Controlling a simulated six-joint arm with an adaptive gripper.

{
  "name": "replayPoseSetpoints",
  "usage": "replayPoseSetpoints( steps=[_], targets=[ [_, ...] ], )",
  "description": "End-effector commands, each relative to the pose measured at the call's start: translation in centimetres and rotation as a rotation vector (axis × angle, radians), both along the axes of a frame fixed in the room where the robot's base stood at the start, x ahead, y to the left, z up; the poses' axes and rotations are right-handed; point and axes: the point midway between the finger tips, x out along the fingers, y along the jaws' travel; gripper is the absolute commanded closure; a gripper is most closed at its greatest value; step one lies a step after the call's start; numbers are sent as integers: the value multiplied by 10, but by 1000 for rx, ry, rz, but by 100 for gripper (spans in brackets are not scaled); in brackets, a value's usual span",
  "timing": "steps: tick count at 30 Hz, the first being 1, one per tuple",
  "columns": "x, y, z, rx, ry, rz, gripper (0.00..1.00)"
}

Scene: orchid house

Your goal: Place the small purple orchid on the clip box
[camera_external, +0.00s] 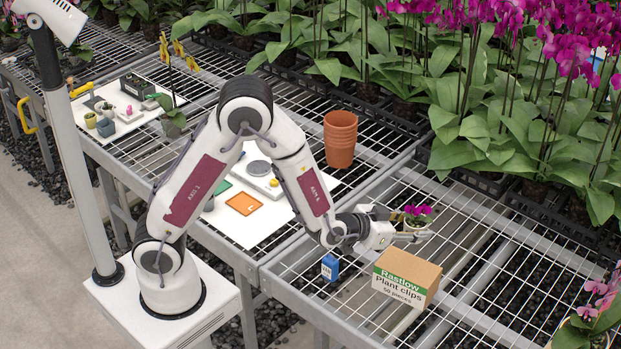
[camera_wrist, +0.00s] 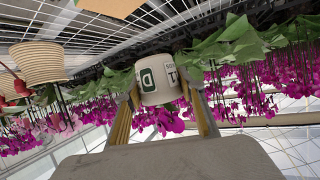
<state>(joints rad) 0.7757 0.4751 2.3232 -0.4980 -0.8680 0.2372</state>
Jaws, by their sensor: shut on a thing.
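The small purple orchid (camera_external: 418,211) has magenta flowers, green leaves and a pale pot. My gripper (camera_external: 424,236) is shut on its pot. In the external view the orchid is upright, just above and slightly right of the clip box in the picture. The clip box (camera_external: 405,281) is brown cardboard with a green and white "Plant clips" label, and stands on the wire bench. In the wrist view the white pot (camera_wrist: 160,84), with green lettering, is between my two fingers. That view is upside down. The exact gap between pot and box cannot be told.
A small blue bottle (camera_external: 330,268) stands left of the box. Stacked terracotta pots (camera_external: 341,140) stand behind my arm. A white board (camera_external: 243,232) holds an orange square and a scale. Tall orchids (camera_external: 500,120) fill the back. Wire bench right of the box is clear.

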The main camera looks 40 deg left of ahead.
Motion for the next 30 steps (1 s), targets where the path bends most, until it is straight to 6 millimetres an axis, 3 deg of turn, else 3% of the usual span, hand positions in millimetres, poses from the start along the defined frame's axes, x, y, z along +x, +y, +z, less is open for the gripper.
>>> replayPoseSetpoints(
  steps=[11, 30],
  targets=[
    [0, -1, -3, 0, -1, -1, 86],
    [0, -1, -56, 1, 0, -1, 86]
  ],
)
